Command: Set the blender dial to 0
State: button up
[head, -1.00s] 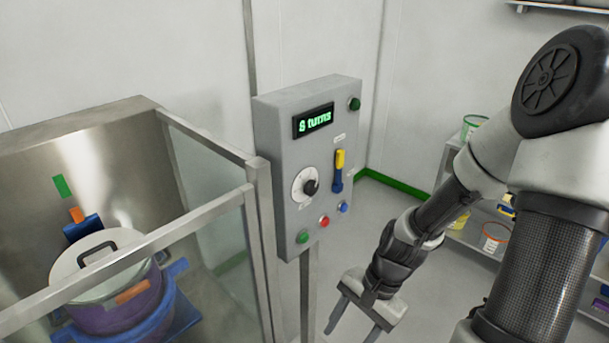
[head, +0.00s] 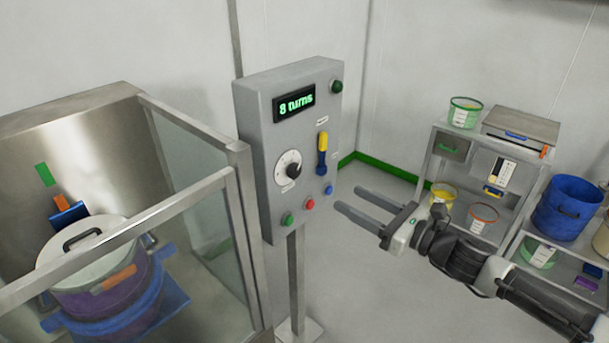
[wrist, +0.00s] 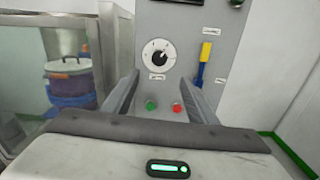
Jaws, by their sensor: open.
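The blender dial (head: 293,170) is a black knob on a round white scale, on the front of a grey control box (head: 257,200). It also shows in the wrist view (wrist: 158,57), above and beyond my fingers. The scale's numbers are too small to read. The display (head: 295,104) above it shows "8 turns" in green. My gripper (head: 362,208) is open and empty, to the right of the box and lower than the dial, its fingers pointing left toward the box. It is apart from the dial.
A yellow and blue lever (head: 322,153) sits right of the dial. Green (head: 287,220), red (head: 310,204) and blue (head: 328,190) buttons lie below. A glass-sided enclosure (head: 190,150) with a lidded pot (head: 100,280) stands left. Shelves (head: 440,165) with tubs stand right.

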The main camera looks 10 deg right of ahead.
aim_at(297, 172)
jog(key=x, duration=1.6)
jog(key=shift+a+f+p, duration=0.1)
jog(key=shift+f+p, duration=0.05)
jog(key=shift+p, duration=0.25)
jog(key=c, duration=1.1)
jog(key=shift+o, duration=0.2)
